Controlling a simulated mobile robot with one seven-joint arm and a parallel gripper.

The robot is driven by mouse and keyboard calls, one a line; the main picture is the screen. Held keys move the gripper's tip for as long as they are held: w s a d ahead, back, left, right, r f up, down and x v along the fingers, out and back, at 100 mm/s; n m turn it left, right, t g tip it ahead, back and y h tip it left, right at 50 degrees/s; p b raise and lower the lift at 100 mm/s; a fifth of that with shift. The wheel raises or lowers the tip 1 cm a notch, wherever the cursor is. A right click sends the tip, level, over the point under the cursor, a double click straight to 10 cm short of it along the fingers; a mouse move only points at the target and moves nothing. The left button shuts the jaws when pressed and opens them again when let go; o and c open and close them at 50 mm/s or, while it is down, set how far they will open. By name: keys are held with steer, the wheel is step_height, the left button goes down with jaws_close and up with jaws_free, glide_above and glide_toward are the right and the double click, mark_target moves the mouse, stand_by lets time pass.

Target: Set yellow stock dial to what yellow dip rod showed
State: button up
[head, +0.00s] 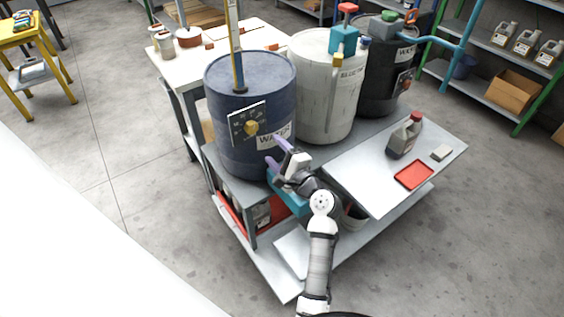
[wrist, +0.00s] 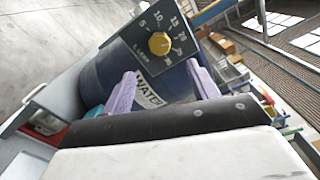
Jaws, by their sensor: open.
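The yellow dial (head: 251,128) is a round knob on a dark square plate on the front of the blue drum marked WATER (head: 270,85). In the wrist view the yellow dial (wrist: 159,43) sits inside a ring of white numbers; 10, 15 and 20 are readable, but its pointer is too small to read. A rod with a yellow strip (head: 236,45) stands upright in the top of the blue drum; its reading is too small to tell. My gripper (head: 276,155) is open and empty, its purple fingers in front of the drum, below and right of the dial.
A white drum (head: 315,105) and a black drum (head: 382,85) stand beside the blue drum on the grey bench. The side shelf at right holds a grey jug (head: 405,136) and a red tray (head: 414,175). Open floor (head: 100,160) lies to the left.

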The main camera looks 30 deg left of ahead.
steer(key=shift+v, duration=1.6)
